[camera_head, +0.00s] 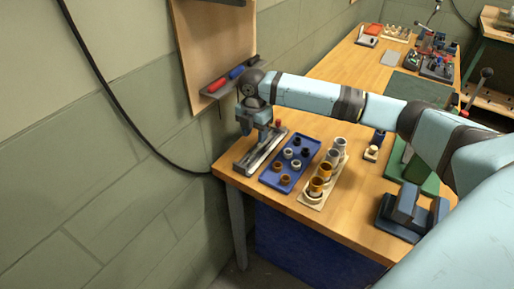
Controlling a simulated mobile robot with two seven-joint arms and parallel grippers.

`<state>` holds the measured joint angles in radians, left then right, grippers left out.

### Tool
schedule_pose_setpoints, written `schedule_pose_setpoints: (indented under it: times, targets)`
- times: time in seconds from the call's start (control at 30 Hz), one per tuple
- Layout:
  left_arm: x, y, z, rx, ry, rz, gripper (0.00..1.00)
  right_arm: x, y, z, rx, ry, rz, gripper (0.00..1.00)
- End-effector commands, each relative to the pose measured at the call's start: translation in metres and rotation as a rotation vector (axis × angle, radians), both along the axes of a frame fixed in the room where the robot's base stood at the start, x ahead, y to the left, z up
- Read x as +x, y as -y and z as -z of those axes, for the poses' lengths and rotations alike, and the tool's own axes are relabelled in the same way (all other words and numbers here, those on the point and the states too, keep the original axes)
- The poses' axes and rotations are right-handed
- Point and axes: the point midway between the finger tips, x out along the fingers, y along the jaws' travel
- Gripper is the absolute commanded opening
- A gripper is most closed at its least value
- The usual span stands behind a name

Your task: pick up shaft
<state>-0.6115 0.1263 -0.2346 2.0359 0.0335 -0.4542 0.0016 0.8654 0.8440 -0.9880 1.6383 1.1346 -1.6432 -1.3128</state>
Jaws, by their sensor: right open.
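A long grey holder (245,167) lies near the table's left corner, with a slim metallic bar that looks like the shaft (262,153) along it. My right gripper (254,133) points down over the far half of this holder. Its jaws are open. The gripper partly hides the far end of the holder, and I cannot tell whether the fingers straddle the shaft or hover above it. My left gripper is not in view.
Right of the holder stand a blue tray (270,176) with several rings and a cream rack (308,199) with several cylindrical parts. A blue-grey vise-like block (403,212) is at front right. A wall shelf (217,85) with red and blue tools is behind the gripper.

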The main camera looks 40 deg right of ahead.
Motion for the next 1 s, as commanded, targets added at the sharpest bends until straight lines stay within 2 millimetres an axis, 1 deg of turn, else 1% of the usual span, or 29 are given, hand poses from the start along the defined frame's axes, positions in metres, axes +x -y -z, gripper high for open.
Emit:
schedule_pose_setpoints:
  times: [0.07,0.17,0.3,0.4,0.5,0.67,0.7,0.77,0.8,0.87,1.0]
  targets:
    - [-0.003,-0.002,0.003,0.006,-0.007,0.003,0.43,-0.001,0.0,0.006,0.0,-0.001,0.0,0.47]
    - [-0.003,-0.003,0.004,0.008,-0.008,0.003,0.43,-0.003,0.001,0.015,0.0,0.0,0.0,0.47]
    - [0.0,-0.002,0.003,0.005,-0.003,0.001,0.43,-0.008,0.003,0.037,0.0,-0.002,0.0,0.47]
    - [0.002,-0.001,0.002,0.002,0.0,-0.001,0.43,-0.007,0.003,0.05,0.0,0.0,0.0,0.47]
    - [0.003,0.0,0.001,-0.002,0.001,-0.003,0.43,-0.007,0.003,0.054,0.0,0.002,-0.001,0.47]
    - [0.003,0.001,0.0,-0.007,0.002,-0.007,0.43,-0.007,0.003,0.054,0.0,0.002,-0.001,0.47]
    - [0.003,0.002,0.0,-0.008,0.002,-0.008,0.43,-0.007,0.003,0.054,0.0,0.002,-0.001,0.37]
    - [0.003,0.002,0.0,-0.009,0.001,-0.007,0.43,-0.007,0.003,0.054,0.0,0.002,-0.001,0.23]
    - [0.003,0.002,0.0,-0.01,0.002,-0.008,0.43,-0.007,0.003,0.054,0.0,0.002,-0.001,0.14]
    - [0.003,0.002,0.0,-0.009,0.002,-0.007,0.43,-0.007,0.003,0.054,0.0,0.002,-0.001,0.01]
    - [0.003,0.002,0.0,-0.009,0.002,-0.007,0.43,-0.007,0.003,0.054,0.0,0.002,-0.001,0.0]
